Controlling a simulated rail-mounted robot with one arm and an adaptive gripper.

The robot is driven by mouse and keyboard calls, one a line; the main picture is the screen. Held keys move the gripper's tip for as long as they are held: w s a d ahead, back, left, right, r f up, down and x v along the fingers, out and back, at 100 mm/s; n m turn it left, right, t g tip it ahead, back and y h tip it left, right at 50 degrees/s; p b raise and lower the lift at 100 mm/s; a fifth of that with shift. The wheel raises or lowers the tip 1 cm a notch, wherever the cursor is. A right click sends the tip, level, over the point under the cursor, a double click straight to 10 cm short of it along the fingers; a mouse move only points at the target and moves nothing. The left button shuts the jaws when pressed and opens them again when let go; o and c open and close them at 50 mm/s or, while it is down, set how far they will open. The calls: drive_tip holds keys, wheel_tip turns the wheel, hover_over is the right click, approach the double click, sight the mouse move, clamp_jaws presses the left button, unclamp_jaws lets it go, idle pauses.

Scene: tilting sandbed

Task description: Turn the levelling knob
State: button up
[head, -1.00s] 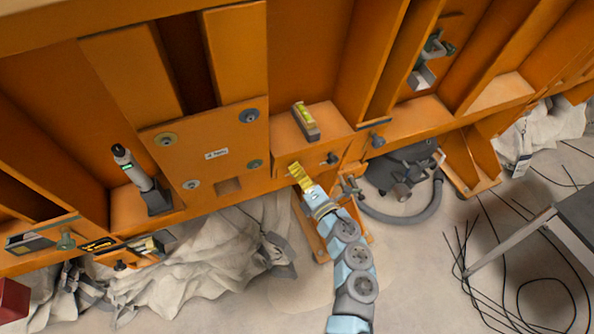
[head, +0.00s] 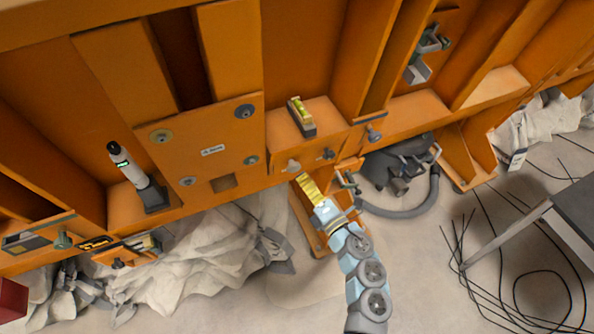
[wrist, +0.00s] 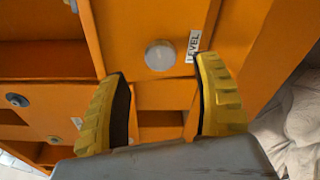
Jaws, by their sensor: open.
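The levelling knob (wrist: 160,55) is a round pale grey knob on an orange panel, beside a white label reading LEVEL (wrist: 194,45). In the head view the knob (head: 291,166) is small, on the front face below a spirit level (head: 301,117) with a yellow-green vial. My gripper (head: 304,179) has yellow ribbed fingers and is just below and right of the knob there. In the wrist view my gripper (wrist: 162,70) is open and empty. The knob appears between and beyond the fingertips, apart from both.
Another small dark knob (head: 327,154) sits right of the levelling knob. A white handheld device (head: 129,164) stands in a holder at left. A grey hose (head: 405,213) and cables (head: 520,290) lie on the floor at right. Crumpled cloth (head: 200,260) lies below the frame.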

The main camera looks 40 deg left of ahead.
drive_tip(key=v, duration=0.6)
idle(0.4)
drive_tip(key=shift+s, duration=0.1)
